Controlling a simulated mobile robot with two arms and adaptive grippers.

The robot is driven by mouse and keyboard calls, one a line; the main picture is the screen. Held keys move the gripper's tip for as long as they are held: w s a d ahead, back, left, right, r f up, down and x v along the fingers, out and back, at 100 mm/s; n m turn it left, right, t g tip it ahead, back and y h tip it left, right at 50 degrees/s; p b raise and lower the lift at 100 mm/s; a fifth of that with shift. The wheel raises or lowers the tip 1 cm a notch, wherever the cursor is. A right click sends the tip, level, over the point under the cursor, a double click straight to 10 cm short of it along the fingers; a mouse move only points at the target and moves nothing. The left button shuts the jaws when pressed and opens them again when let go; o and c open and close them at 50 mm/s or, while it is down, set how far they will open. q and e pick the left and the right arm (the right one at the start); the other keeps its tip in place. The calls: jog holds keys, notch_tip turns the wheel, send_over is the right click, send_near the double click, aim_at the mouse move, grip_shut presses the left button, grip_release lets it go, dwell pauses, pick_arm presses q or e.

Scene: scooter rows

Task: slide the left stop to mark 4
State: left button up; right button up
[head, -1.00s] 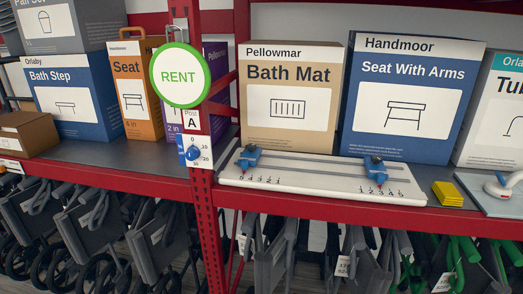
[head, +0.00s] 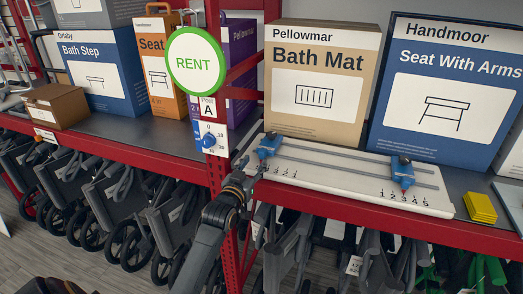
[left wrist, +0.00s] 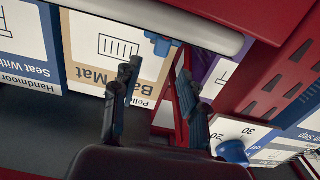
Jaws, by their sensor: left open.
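The white board (head: 345,187) lies on the shelf with two rails and two blue stops. The left stop (head: 268,146) is at the left end of the rails. The numbers below it are partly hidden by my gripper, so its mark cannot be read. The right stop (head: 402,172) is near the right-hand scale. My left gripper (head: 250,168) is open at the board's front left, just in front of the left stop. In the left wrist view its fingers (left wrist: 157,88) are spread and empty, with part of a blue stop (left wrist: 161,43) beyond them, apart from them.
A red post with a round RENT sign (head: 195,63) and a blue dial (head: 210,141) stands left of the board. Boxes, including the Bath Mat box (head: 318,95), stand behind it. A yellow block (head: 480,207) lies to the right.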

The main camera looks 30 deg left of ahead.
aim_at(261, 153)
pick_arm(q)
jog(key=p+x, duration=0.1)
jog(key=x, duration=0.6)
jog(key=shift+s, duration=0.1)
grip_shut()
